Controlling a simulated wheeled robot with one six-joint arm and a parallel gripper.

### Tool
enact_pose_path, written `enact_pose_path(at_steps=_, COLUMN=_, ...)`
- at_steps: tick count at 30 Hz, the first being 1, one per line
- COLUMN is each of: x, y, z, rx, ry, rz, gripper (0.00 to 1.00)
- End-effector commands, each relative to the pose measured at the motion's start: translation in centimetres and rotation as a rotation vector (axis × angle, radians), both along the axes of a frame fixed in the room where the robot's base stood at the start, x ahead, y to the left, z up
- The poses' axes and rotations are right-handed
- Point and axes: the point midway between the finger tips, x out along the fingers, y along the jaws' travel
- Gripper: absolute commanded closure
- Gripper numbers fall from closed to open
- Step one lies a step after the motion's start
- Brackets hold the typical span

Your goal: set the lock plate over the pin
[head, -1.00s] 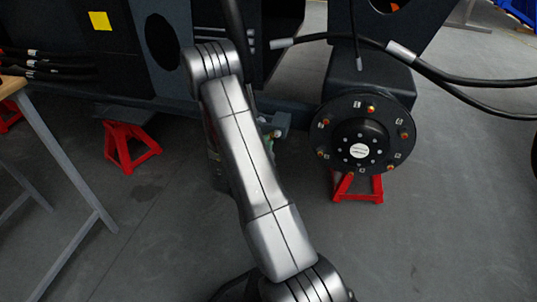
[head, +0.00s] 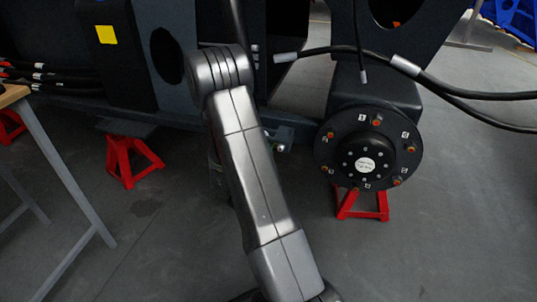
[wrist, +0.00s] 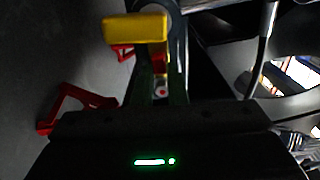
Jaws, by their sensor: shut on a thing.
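In the wrist view, my gripper (wrist: 162,82) points up the picture with its two dark green fingers close together. A yellow block-like piece (wrist: 135,27) lies at the fingertips, mostly to their left; I take it for the lock plate, shut in the jaws. A dark rounded grey part (wrist: 172,14) is just beyond it, but I cannot tell whether they touch. I cannot make out the pin. In the head view my arm hides the gripper and the plate. A grey bracket (head: 281,134) on the chassis shows just right of my arm.
A round black hub (head: 368,148) with orange-tipped studs is at the right, above a red stand (head: 360,203). Another red stand (head: 131,160) is at the left, near a workbench (head: 14,94). Black hoses (head: 450,86) cross the upper right. The floor between is clear.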

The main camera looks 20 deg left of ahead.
Motion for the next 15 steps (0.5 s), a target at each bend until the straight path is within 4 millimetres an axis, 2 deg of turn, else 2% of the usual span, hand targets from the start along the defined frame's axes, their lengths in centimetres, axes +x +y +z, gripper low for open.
enact_pose_path(at_steps=11, x=0.02, y=-0.02, z=0.06, rx=0.006, ry=-0.001, rz=-0.001, gripper=1.00)
enact_pose_path(at_steps=12, x=0.02, y=-0.02, z=0.06, rx=0.006, ry=-0.001, rz=-0.001, gripper=0.86)
enact_pose_path(at_steps=15, x=0.03, y=-0.02, z=0.06, rx=0.005, ry=-0.001, rz=-0.001, gripper=0.66)
